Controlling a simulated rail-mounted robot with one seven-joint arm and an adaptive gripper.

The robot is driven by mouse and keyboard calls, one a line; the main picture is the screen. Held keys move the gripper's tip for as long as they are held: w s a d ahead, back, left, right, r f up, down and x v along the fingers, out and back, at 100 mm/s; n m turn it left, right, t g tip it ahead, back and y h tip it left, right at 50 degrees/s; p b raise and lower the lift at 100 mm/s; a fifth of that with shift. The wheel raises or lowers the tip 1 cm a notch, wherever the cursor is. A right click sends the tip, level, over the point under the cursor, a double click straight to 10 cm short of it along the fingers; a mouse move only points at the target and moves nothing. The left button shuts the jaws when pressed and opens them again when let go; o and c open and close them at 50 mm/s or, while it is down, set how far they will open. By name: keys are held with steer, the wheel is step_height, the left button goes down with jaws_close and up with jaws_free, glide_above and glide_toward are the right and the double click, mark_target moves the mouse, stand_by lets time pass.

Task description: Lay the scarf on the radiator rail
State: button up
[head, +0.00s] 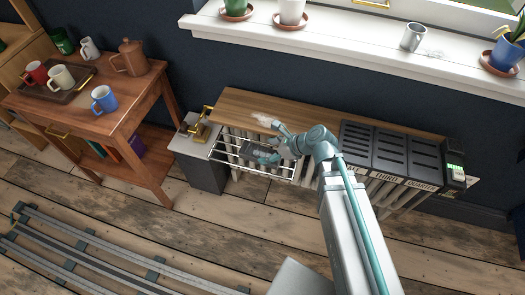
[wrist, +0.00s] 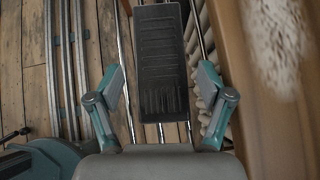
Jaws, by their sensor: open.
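A dark grey ribbed strip (wrist: 163,75), which looks like the scarf, lies flat across the chrome bars of the radiator rail (head: 233,167). It also shows in the head view (head: 258,154), partly behind my gripper. My gripper (head: 270,157) is over the rail at the front left of the radiator. In the wrist view my gripper (wrist: 161,88) is open, with one finger to each side of the strip. The fingers appear apart from it. The bars also show in the wrist view (wrist: 126,45), passing on both sides of the strip.
A wooden shelf (head: 350,118) tops the radiator and bears a whitish patch (head: 264,120). Dark slotted panels (head: 398,152) are to the right. A grey cabinet (head: 196,165) with a brass object (head: 202,127) adjoins the rail's left. A wooden table (head: 112,113) with mugs stands farther left.

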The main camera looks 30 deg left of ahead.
steer(key=v, duration=0.8)
steer(key=shift+p, duration=0.3)
steer(key=s+d+f+n+g+h+p, duration=0.1)
steer(key=s+d+f+n+h+p, duration=0.25)
steer(key=d+f, duration=0.65)
steer(key=s+d+f+n+g+h+p, duration=0.15)
steer(key=d+f+n, duration=0.25)
steer(key=d+f, duration=0.5)
steer(key=s+d+f+n+g+h+p, duration=0.1)
steer(key=s+d+f+n+h+p, duration=0.1)
steer(key=s+d, duration=0.7)
steer(key=s+d+f+n+g+h+p, duration=0.2)
steer(key=s+d+f+n+p, duration=0.1)
steer(key=s+d+n, duration=0.4)
steer(key=s+d, duration=0.2)
steer(key=shift+s+d+f, duration=0.3)
steer(key=shift+d+f, duration=0.05)
